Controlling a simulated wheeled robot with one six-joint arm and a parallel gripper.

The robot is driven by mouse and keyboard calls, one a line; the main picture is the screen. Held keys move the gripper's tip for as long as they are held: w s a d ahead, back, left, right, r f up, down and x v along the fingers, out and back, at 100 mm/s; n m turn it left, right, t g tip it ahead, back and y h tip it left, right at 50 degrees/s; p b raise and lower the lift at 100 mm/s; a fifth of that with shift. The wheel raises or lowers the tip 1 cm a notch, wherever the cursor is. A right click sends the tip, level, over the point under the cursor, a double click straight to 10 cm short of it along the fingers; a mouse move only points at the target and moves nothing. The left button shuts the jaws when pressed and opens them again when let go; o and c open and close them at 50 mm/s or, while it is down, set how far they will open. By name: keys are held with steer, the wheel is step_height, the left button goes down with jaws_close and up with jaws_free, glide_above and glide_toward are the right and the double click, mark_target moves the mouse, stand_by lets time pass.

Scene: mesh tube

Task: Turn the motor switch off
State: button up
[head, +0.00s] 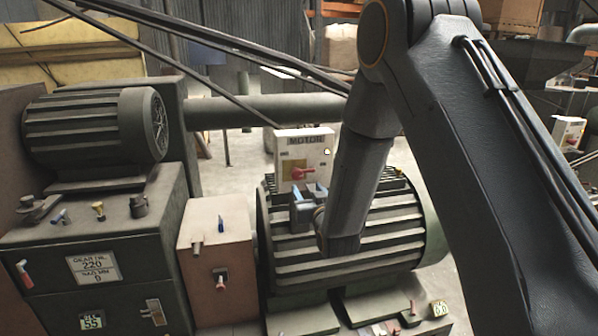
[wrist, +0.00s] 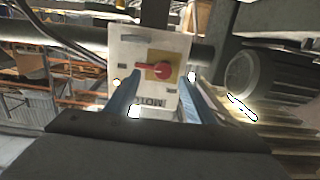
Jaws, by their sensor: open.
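The motor switch box (head: 318,142) is a white panel labelled MOTOR, standing above the large ribbed motor. Its red rotary knob (head: 302,174) sits on a yellow plate, with its handle lying roughly horizontal. In the wrist view the box (wrist: 127,45) appears upside down, and the red knob (wrist: 155,69) has its handle pointing left. My gripper (head: 309,190) is open and empty, its blue fingers just in front of and below the knob. In the wrist view my gripper (wrist: 158,85) has one finger on each side of the knob, apart from it.
The large ribbed motor (head: 390,235) lies beneath my gripper. A smaller motor (head: 90,125) sits on a green cabinet (head: 110,265) at left, beside a brown box (head: 215,245) with levers. A thick horizontal pipe (head: 255,109) runs behind the switch box.

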mark_target(298, 175)
steer(key=shift+t, duration=0.3)
steer(key=p+x, duration=0.1)
steer(key=x, duration=0.1)
steer(key=p+x, duration=0.1)
steer(key=x, duration=0.5)
steer(key=shift+a+r+p, duration=0.4)
steer(key=shift+c, duration=0.4)
steer(key=c, duration=1)
